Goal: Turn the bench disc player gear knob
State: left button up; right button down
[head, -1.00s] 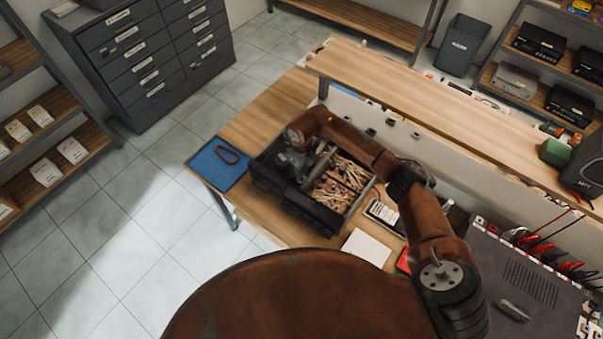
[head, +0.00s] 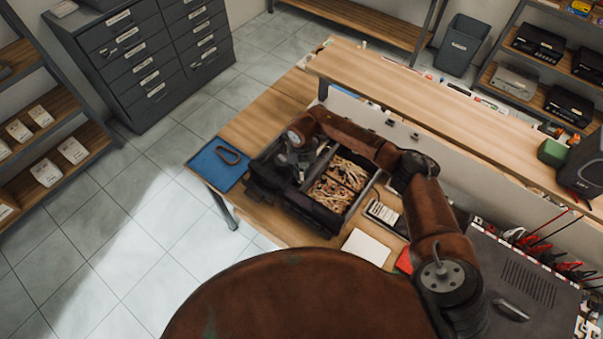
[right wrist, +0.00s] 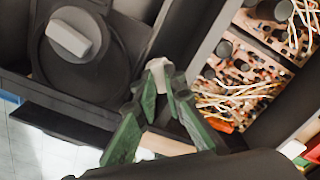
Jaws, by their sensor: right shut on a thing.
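The disc player (head: 350,210) is a dark open-topped box on the bench, with copper-coloured boards and pale wires inside; its open inside also shows in the right wrist view (right wrist: 240,85). My right gripper (head: 298,162) is over its left part. In the right wrist view my gripper's green fingers (right wrist: 158,84) are closed around a small light-grey piece, probably the gear knob (right wrist: 160,67), mostly hidden by the fingertips. A round dark disc (right wrist: 75,68) with a grey bar on top (right wrist: 68,38) lies to the left of the fingers. My left gripper is not in view.
A blue mat (head: 217,166) with a dark loop on it lies left of the player. A white sheet (head: 366,247) and a calculator-like device (head: 383,213) lie to its right. A raised wooden shelf (head: 430,100) runs behind. Open floor lies left of the bench.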

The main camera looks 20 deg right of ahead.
jog(key=m+p, duration=0.1)
jog(key=m, duration=0.4)
jog(key=shift+m+p, duration=0.3)
jog(key=m+p, duration=0.2)
jog(key=m, duration=0.4)
jog(key=shift+r+p, duration=0.1)
jog(key=shift+p, duration=0.25)
jog(key=m+p, duration=0.3)
jog(key=m, duration=0.2)
jog(key=shift+s+m, duration=0.1)
jog(key=shift+m, duration=0.2)
jog(key=m+p, duration=0.4)
jog(key=m, duration=0.2)
jog(key=c, duration=2)
grip_release()
